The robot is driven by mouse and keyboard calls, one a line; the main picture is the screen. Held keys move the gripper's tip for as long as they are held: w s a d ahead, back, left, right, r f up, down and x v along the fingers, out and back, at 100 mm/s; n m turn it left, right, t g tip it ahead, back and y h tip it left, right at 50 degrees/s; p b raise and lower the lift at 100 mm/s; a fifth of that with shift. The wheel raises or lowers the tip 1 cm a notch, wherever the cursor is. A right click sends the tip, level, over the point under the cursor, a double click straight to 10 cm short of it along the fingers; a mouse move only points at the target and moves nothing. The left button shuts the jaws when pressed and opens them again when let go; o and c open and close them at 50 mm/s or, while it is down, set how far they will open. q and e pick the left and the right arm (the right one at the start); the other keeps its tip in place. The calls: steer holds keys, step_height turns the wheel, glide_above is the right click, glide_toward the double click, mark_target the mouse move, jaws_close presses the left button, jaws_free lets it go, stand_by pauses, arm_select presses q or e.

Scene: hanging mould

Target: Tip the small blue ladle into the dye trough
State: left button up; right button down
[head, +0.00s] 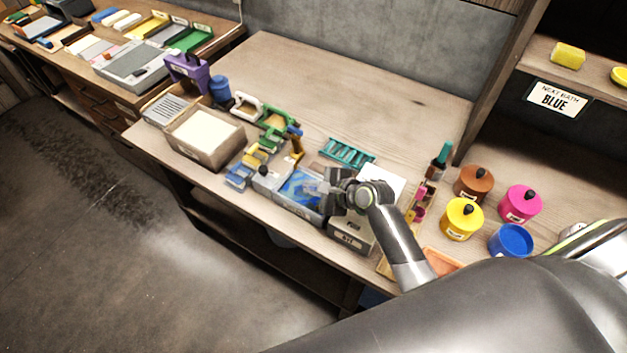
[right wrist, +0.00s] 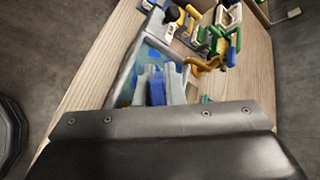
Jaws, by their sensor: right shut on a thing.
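My right gripper (head: 326,187) is over the right part of the dye trough (head: 296,206), a grey box with blue inside. In the right wrist view its two grey fingers (right wrist: 161,85) are shut on a blue piece, the small blue ladle (right wrist: 157,93), with the fingers covering most of it. The ladle's bowl is hidden, so its tilt cannot be told. The trough also shows in the right wrist view (right wrist: 122,88), just beyond the fingers, with blue patches inside. My left gripper is not in view.
Green and yellow clamps (head: 275,125) crowd the bench behind the trough. A teal rack (head: 347,153) stands behind the gripper. A sign (head: 555,98) reads "NEXT BATH BLUE". The bench's back middle is clear.

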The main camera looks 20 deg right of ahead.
steer(key=r+g+p, duration=0.1)
steer(key=p, duration=0.2)
steer(key=shift+f, duration=0.1)
steer(key=shift+m+g+h, duration=0.3)
steer(key=shift+g, duration=0.9)
steer(key=shift+r+g, duration=0.3)
steer(key=shift+g, duration=0.1)
steer(key=g, duration=0.1)
steer(key=m+g+h, duration=0.1)
steer(key=g, duration=0.1)
steer(key=shift+w+r, duration=0.1)
steer(key=shift+r, duration=0.2)
steer(key=shift+g, duration=0.4)
steer(key=shift+r, duration=0.1)
